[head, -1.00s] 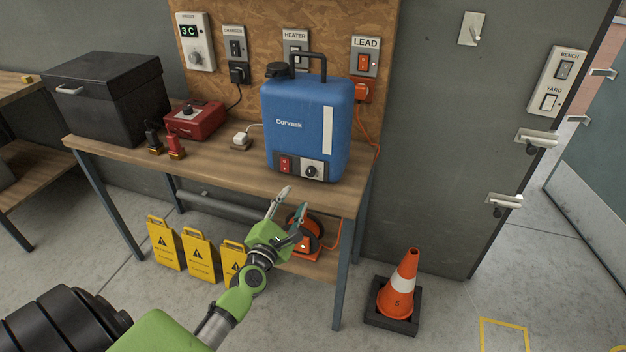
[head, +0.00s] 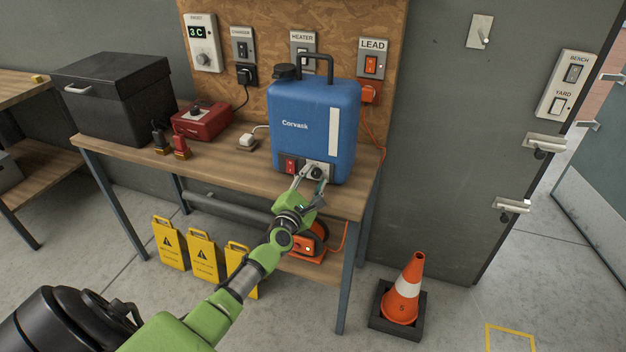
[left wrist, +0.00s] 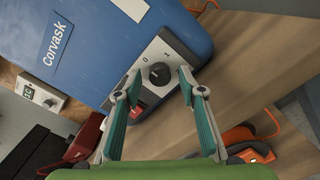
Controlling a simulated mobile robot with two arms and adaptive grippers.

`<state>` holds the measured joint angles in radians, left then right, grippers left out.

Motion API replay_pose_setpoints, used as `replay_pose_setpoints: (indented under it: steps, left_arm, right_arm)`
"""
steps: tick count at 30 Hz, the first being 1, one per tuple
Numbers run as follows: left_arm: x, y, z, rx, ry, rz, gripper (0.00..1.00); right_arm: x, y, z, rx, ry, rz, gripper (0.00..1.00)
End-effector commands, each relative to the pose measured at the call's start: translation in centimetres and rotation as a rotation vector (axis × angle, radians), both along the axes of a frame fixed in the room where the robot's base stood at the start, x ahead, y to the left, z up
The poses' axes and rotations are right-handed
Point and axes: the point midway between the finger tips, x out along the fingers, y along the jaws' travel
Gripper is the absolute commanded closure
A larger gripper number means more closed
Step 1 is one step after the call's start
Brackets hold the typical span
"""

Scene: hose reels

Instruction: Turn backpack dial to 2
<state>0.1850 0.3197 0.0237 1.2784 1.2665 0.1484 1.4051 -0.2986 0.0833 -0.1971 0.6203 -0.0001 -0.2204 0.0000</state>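The blue Corvask backpack tank (head: 305,130) stands upright on the bench. Its black dial (head: 316,173) sits on a pale plate at the lower front, beside a red switch (head: 290,166). In the left wrist view the dial (left wrist: 159,73) shows between the fingertips, with a 0 and a 1 legible on the plate; other marks are hidden or too small. My left gripper (head: 309,179) is open, its fingers at either side of the dial. The left wrist view shows the gripper (left wrist: 158,80) with a gap around the dial. My right gripper is not in view.
The wooden bench (head: 225,165) also holds a red box (head: 201,121), a black chest (head: 115,95) and a white plug (head: 246,140). An orange reel (head: 312,240) is on the lower shelf. Yellow signs (head: 204,255) and a cone (head: 403,290) stand on the floor.

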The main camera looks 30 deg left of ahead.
Motion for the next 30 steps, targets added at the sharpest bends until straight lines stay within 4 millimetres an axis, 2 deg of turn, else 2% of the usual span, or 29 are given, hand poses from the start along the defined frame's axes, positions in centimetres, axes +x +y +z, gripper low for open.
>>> replay_pose_setpoints:
  steps: [1, 5, 17, 23, 30]
  left_arm:
    - [-0.01, 0.00, 0.00, 0.000, 0.000, 0.000, 0.66]
    - [-0.03, -0.01, -0.01, 0.000, 0.000, 0.000, 1.00]
    - [-0.04, -0.02, -0.01, 0.037, 0.009, 0.000, 1.00]
    - [-0.04, -0.04, 0.00, 0.141, 0.034, 0.001, 1.00]
    - [-0.04, -0.05, -0.01, 0.345, 0.084, -0.001, 1.00]
  right_arm:
    - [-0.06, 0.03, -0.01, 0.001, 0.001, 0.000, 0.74]
    - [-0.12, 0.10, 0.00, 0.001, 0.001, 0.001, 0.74]
    - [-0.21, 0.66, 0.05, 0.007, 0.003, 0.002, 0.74]
    - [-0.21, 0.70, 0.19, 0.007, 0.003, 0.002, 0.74]
    - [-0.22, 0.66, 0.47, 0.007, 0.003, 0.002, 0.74]
